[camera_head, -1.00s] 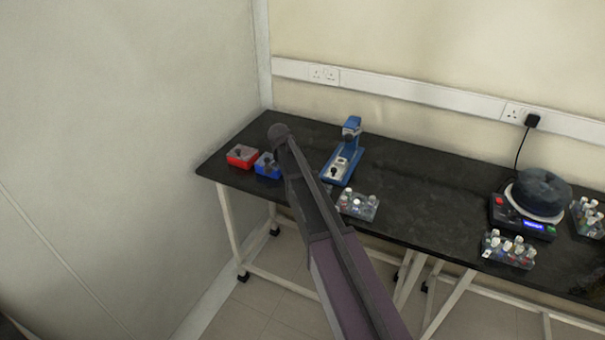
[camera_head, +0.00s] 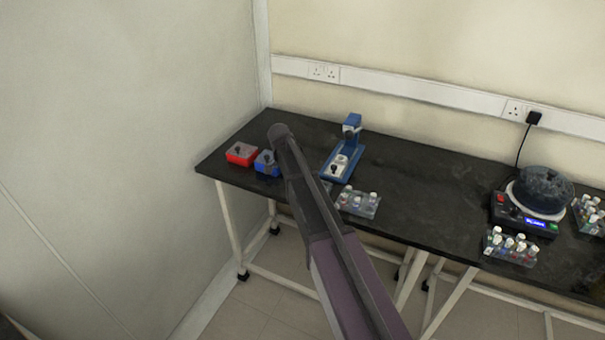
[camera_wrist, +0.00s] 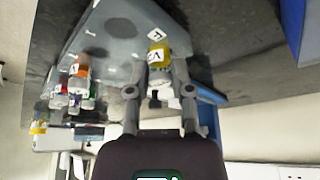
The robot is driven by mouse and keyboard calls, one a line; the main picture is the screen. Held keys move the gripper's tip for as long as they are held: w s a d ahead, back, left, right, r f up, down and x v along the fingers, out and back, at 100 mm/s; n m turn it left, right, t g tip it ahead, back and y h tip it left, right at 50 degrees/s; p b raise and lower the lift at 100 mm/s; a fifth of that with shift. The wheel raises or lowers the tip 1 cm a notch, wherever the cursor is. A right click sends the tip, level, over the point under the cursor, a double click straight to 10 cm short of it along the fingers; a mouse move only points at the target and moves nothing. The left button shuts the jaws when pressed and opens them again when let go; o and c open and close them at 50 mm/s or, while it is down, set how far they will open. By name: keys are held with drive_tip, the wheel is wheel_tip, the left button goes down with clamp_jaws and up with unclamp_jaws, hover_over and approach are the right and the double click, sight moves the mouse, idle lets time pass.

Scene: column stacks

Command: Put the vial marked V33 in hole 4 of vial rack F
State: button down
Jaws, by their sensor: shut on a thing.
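In the wrist view my gripper (camera_wrist: 158,82) is shut on a yellow-banded vial (camera_wrist: 157,54) with a white label. The label starts with V; the rest is hard to read. The vial is over or at a grey translucent rack (camera_wrist: 120,45), whose white tag (camera_wrist: 187,12) reads F. I cannot tell whether the vial's end is inside a hole. In the head view a rack with vials (camera_head: 357,203) stands beside my arm, which hides my gripper.
A blue stand (camera_head: 343,163) is behind the rack. A red box (camera_head: 241,154) and a blue box (camera_head: 266,163) lie left. At right are a device with a dark round top (camera_head: 541,188) and another vial rack (camera_head: 511,250). The middle of the black bench (camera_head: 430,200) is clear.

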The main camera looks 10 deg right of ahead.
drive_tip(key=shift+c, duration=2.2)
unclamp_jaws()
drive_tip(key=o, duration=0.3)
drive_tip(key=shift+r, duration=0.15)
drive_tip(key=shift+r+p, duration=2.9)
drive_tip(key=shift+p, duration=0.15)
